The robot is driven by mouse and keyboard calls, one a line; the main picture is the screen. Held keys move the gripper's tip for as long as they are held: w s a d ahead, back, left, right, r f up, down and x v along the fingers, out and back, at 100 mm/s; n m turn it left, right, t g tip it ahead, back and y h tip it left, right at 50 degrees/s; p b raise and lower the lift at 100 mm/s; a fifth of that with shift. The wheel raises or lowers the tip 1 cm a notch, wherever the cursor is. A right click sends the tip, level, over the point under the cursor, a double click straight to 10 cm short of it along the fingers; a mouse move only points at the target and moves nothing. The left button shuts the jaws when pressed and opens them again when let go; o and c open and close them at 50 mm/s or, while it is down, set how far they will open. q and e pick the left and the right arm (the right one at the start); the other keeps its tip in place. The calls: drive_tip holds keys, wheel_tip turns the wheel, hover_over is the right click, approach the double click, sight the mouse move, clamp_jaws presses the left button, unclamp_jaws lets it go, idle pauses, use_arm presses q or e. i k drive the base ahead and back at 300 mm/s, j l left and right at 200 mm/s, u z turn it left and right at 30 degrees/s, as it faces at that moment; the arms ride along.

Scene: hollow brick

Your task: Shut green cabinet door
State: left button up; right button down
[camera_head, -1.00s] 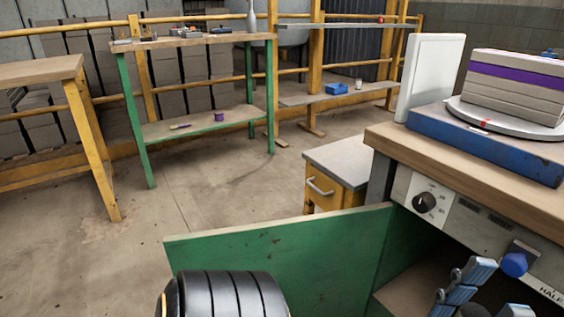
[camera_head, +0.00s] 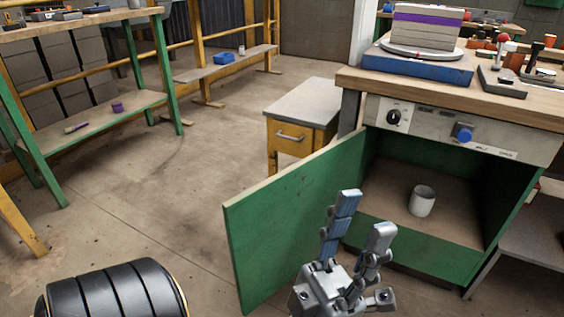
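The green cabinet door (camera_head: 285,215) stands wide open, swung out to the left of the cabinet under the workbench. Its free edge is toward the lower left. The green cabinet (camera_head: 505,200) shows its open interior, with a pale cup (camera_head: 422,201) standing inside. My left gripper (camera_head: 362,208) is in front of the door and the cabinet opening, at lower centre. Its two fingers are spread apart and empty. One finger overlaps the door in the picture; I cannot tell whether they touch. My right gripper is not in view.
A small yellow drawer unit (camera_head: 297,130) stands behind the door. A green table (camera_head: 85,130) is at the left.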

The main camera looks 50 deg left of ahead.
sight(273, 227)
drive_tip(key=k+j, duration=0.1)
drive_tip(key=j, duration=0.3)
drive_tip(key=k+j+z, duration=0.1)
drive_tip(key=j, duration=0.3)
drive_tip(key=k+j, duration=0.1)
drive_tip(key=j, duration=0.25)
drive_tip(key=k+j+z, duration=0.1)
drive_tip(key=j, duration=0.3)
drive_tip(key=k+j, duration=0.15)
drive_tip(key=j, duration=0.2)
drive_tip(key=i+j, duration=0.15)
drive_tip(key=j, duration=0.3)
drive_tip(key=i+j+z, duration=0.15)
drive_tip(key=j, duration=0.3)
